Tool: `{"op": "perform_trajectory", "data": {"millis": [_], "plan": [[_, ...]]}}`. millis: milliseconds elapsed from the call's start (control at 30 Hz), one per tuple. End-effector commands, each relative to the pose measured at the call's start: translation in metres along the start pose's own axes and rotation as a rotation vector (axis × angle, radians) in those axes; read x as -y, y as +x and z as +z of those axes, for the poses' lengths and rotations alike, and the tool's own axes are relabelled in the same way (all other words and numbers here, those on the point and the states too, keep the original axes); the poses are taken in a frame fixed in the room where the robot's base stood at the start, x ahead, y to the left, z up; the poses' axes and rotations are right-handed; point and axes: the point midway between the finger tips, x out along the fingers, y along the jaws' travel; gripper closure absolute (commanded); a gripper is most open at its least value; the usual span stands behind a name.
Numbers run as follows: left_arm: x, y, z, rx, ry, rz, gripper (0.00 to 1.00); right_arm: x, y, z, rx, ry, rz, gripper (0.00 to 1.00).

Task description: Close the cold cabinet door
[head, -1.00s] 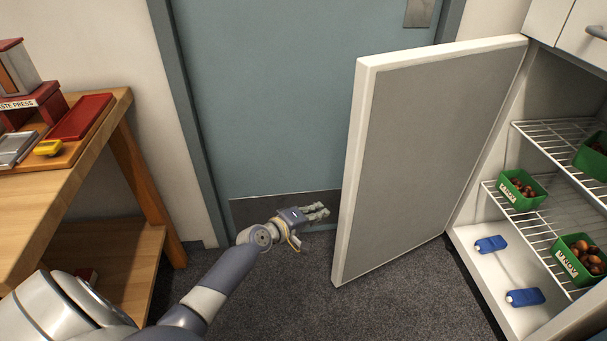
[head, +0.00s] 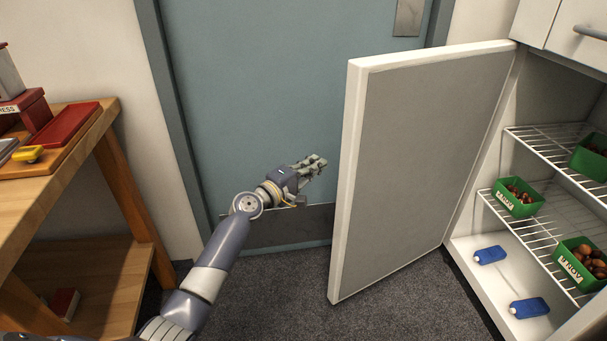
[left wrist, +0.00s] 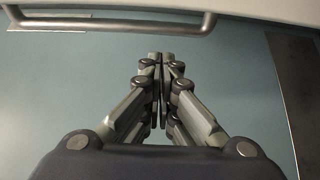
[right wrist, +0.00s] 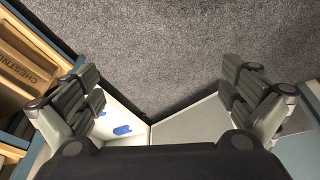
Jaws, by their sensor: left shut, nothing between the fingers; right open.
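The cold cabinet door (head: 420,170) stands wide open, hinged at the right, its grey inner panel facing me. The open cabinet is to its right. My left gripper (head: 318,165) is shut and empty, just left of the door's white free edge, on its outer side; a small gap shows between them. In the left wrist view the shut fingers (left wrist: 160,60) point toward a metal bar handle (left wrist: 110,24) on a pale surface along the top. My right gripper (right wrist: 164,84) is open and empty above the floor, with the door panel (right wrist: 190,130) below in its view.
Wire shelves (head: 555,145) in the cabinet hold green tubs of chestnuts (head: 518,198); blue packs (head: 490,255) lie on its floor. A wooden bench (head: 75,160) stands at the left. A blue room door (head: 270,90) is behind. Grey carpet (head: 270,290) lies clear before the door.

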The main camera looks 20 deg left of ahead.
Motion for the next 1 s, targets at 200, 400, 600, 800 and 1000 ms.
{"op": "perform_trajectory", "data": {"millis": [200, 400, 600, 800, 1000], "plan": [[-0.001, 0.020, 0.013, 0.004, -0.001, -0.003, 1.00, 0.000, 0.006, 0.000, 0.007, 0.000, 0.000, 0.00], [-0.001, 0.013, 0.029, 0.000, 0.001, -0.001, 1.00, 0.001, 0.031, 0.001, 0.019, -0.001, -0.003, 0.00], [0.000, 0.011, 0.036, 0.001, -0.001, -0.001, 1.00, 0.002, 0.045, 0.002, 0.023, -0.002, -0.004, 0.00], [0.001, 0.010, 0.038, 0.000, 0.000, -0.001, 1.00, 0.002, 0.049, 0.003, 0.025, -0.002, -0.004, 0.00], [0.001, 0.010, 0.038, 0.000, 0.000, -0.001, 1.00, 0.002, 0.049, 0.003, 0.025, -0.002, -0.004, 0.00]]}}
